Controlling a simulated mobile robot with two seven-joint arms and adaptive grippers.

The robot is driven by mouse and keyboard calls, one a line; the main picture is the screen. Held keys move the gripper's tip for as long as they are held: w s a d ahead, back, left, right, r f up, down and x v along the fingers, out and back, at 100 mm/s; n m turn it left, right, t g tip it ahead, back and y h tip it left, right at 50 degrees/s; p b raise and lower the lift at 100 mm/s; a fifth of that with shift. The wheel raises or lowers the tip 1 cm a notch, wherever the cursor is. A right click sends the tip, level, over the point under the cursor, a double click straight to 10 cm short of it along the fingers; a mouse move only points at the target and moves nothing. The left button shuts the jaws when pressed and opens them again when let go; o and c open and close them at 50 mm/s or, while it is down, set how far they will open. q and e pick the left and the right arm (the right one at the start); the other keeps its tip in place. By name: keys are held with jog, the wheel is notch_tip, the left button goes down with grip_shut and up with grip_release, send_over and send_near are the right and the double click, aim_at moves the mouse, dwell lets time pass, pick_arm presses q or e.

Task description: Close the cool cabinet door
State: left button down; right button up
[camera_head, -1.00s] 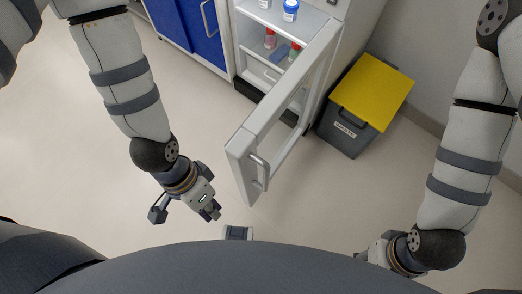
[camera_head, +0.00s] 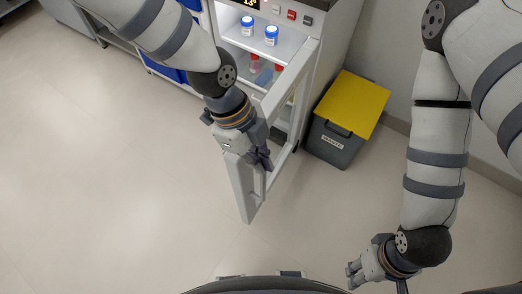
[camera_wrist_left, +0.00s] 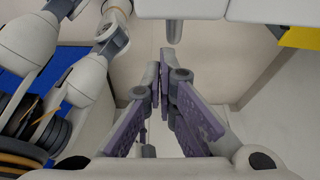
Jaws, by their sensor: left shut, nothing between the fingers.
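The cool cabinet (camera_head: 325,60) stands at the top centre of the head view. Its white-framed door (camera_head: 241,190) stands open, swung out toward me, with a grey handle (camera_head: 258,185) near its free edge. My left gripper (camera_head: 262,160) is shut and empty. In the head view it overlaps the top of the door near the handle; I cannot tell if it touches. In the left wrist view its purple-padded fingers (camera_wrist_left: 164,85) are together, and the door (camera_wrist_left: 182,8) shows at the top edge. My right gripper (camera_head: 352,275) is low at the right, away from the door; its jaw opening is unclear.
Inside the cabinet are two blue-capped bottles (camera_head: 271,36) on a shelf, with red items below. A grey bin with a yellow lid (camera_head: 349,102) stands right of the cabinet. Blue cupboards are at the upper left. The floor (camera_head: 110,190) at the left is clear.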

pick_arm(q)
jog(key=shift+w+a+r, duration=0.1)
jog(key=shift+w+a, duration=0.2)
jog(key=shift+a, duration=0.2)
jog(key=shift+w+a, duration=0.25)
jog(key=shift+a, duration=0.25)
